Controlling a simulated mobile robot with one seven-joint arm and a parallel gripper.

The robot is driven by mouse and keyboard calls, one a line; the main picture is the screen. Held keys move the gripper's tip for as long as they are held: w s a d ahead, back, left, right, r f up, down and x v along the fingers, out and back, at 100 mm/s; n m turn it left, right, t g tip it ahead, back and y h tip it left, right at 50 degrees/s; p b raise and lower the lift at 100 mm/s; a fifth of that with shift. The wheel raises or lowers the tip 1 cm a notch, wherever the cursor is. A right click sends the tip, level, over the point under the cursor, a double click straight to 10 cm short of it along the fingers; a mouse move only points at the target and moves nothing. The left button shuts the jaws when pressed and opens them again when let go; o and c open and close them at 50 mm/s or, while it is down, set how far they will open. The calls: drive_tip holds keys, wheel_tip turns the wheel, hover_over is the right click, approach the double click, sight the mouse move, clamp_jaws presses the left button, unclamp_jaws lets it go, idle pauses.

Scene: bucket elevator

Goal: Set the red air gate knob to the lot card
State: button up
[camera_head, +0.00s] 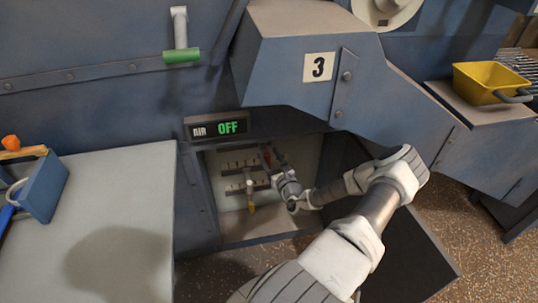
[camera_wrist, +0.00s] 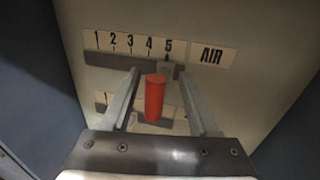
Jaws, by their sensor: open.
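The red air gate knob (camera_wrist: 155,97) stands out from the panel in the wrist view. Its slider is near the 5 end of the upper slot (camera_wrist: 105,60), under a scale strip (camera_wrist: 125,43) numbered 1 to 5 and an AIR label (camera_wrist: 212,55). My gripper (camera_wrist: 157,74) is open, with one finger on each side of the knob and gaps showing. In the head view, my gripper (camera_head: 276,168) reaches into the open cabinet and mostly hides the knob (camera_head: 267,153). An AIR display (camera_head: 217,127) above reads OFF. I cannot identify a lot card.
A second slot with a yellowish knob (camera_head: 250,195) lies below. The cabinet door (camera_head: 405,250) hangs open at right, beside my arm. A pale tabletop (camera_head: 115,210) is at left, and a yellow scoop (camera_head: 490,82) sits at right.

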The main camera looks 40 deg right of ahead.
drive_tip(key=p+v, duration=0.4)
drive_tip(key=v, duration=1.2)
drive_tip(key=shift+s+a, duration=0.15)
drive_tip(key=shift+s, duration=0.25)
drive_tip(key=shift+r, duration=0.1)
